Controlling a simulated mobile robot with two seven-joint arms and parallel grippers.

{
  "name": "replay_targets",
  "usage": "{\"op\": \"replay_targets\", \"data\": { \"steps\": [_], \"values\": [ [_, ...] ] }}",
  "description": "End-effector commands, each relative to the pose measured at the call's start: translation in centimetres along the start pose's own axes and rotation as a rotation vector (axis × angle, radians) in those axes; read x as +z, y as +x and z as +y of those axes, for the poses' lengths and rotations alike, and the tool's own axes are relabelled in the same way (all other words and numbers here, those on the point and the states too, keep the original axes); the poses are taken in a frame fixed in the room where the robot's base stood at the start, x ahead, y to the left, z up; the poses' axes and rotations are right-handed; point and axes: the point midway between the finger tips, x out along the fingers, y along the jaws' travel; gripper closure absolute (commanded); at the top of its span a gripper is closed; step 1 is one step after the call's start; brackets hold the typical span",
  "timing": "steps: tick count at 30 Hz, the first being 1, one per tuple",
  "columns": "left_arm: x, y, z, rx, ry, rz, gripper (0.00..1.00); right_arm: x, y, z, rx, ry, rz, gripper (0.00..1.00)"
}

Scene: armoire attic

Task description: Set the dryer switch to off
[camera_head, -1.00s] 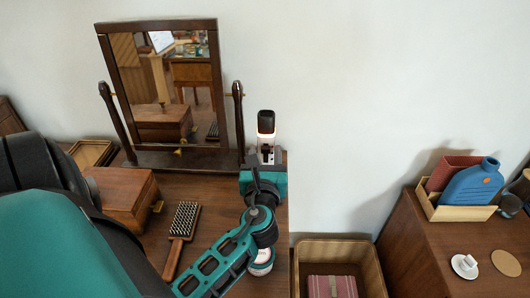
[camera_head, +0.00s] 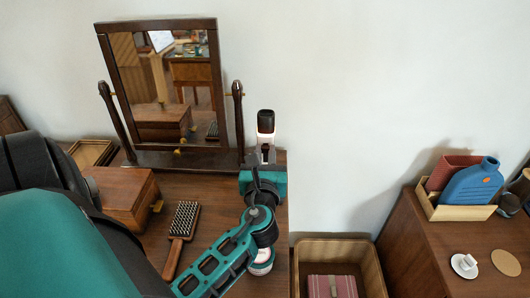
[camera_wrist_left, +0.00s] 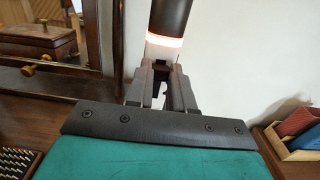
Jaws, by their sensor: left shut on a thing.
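The dryer (camera_head: 265,121) stands upright at the back right of the dresser top, beside the mirror. It has a black upper part and a lit, whitish band below it. In the left wrist view, the dryer's black body (camera_wrist_left: 170,17) rises above the orange-white glowing band. My left gripper (camera_head: 266,158) is at the dryer's lower part, its fingers pointing toward the wall. In the left wrist view, its fingers (camera_wrist_left: 163,76) are close together just below the band, shut on the dryer's lower part. The fingers hide the switch, so its setting cannot be told. My right gripper is out of view.
The dark-framed mirror (camera_head: 228,75) stands close left of the gripper. A wooden box (camera_head: 120,194) and a brush (camera_head: 182,222) lie on the dresser. A round white container (camera_head: 262,262) is by my forearm. An open bin (camera_head: 372,268) stands right of the dresser.

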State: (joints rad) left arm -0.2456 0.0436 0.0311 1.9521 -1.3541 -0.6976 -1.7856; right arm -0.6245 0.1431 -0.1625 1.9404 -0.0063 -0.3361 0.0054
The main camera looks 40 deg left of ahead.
Motion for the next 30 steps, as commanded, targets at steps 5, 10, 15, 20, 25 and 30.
{"op": "replay_targets", "data": {
  "steps": [5,10,15,20,25,30],
  "values": [
    [-1.9,0.0,0.0,0.000,0.002,0.000,1.00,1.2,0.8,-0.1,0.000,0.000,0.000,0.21],
    [-4.3,0.0,0.0,0.001,0.001,0.000,1.00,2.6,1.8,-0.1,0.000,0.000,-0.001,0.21],
    [-4.5,0.0,0.0,0.001,0.001,0.000,1.00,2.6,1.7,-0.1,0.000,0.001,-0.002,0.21],
    [-4.5,0.0,0.0,0.001,0.001,0.003,1.00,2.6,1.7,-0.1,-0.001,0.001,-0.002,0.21],
    [-4.5,0.0,0.0,0.001,0.001,0.002,0.63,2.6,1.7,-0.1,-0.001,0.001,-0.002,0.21],
    [-4.4,0.0,0.0,0.001,0.000,0.000,0.51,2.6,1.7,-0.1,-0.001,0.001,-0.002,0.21]
  ]
}}
